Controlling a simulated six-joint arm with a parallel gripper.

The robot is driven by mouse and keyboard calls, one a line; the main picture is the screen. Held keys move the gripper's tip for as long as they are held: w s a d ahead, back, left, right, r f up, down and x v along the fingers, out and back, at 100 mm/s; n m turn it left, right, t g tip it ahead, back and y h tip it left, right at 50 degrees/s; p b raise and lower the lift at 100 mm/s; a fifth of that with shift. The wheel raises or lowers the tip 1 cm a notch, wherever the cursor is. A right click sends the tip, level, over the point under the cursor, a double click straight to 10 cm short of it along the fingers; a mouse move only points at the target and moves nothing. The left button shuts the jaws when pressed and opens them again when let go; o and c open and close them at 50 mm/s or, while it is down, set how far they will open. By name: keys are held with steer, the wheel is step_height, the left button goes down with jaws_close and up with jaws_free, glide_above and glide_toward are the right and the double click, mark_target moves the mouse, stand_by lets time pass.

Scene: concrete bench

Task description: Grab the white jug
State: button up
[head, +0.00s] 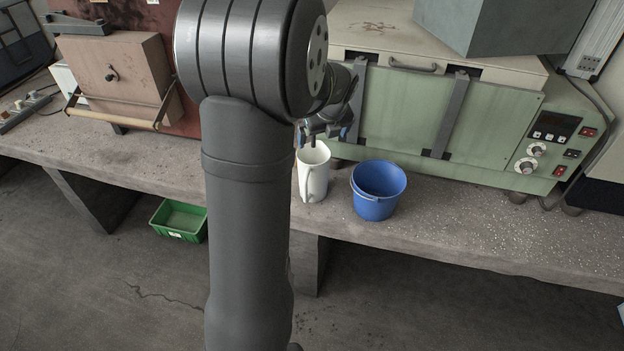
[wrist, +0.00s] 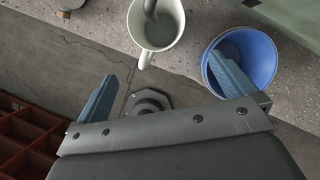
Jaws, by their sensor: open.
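The white jug (head: 317,180) stands upright on the concrete bench, left of a blue bucket (head: 376,192). My arm hides part of the jug's left side in the head view. My gripper (head: 327,134) is open, above and just behind the jug's mouth, with its fingers pointing down. In the wrist view the jug (wrist: 137,28) is at the top centre, beyond the fingertips, with its handle toward the gripper. A grey shape shows inside its mouth. The open gripper (wrist: 163,68) has nothing between its blue fingers. The right finger overlaps the bucket (wrist: 262,58) in that view.
A green oven-like machine (head: 480,125) stands close behind the jug and bucket. A brown box-shaped unit (head: 120,72) is at the back left. The bench (head: 500,225) is clear at the front right. A green bin (head: 180,220) is below the bench.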

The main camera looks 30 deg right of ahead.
steer(key=x, duration=0.7)
steer(key=shift+w+f, duration=0.2)
steer(key=shift+f, duration=0.15)
steer(key=x, duration=0.2)
steer(key=w+x, duration=0.1)
steer(key=x, duration=0.2)
steer(key=shift+r, duration=0.1)
steer(key=c, duration=1.5)
steer(key=shift+c, duration=0.3)
steer(key=shift+r, duration=0.1)
